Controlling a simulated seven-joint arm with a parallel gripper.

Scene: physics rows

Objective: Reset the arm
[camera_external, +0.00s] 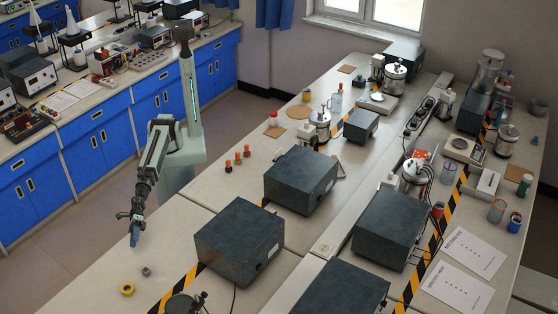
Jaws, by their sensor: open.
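My arm (155,160) rises from its pale base between the blue cabinets and the long bench. It is bent, with the forearm reaching down to the front left. My gripper (134,240) hangs pointing down over the left edge area of the bench. It is small in the picture, and I see nothing clearly held in it. Its exact height above the bench top cannot be told.
A yellow ring (127,290) and a small grey piece (146,271) lie below my gripper. Dark boxes (240,240) (301,179) stand to the right. Several small orange-topped pieces (238,158) stand farther back. The bench top around (185,235) is clear.

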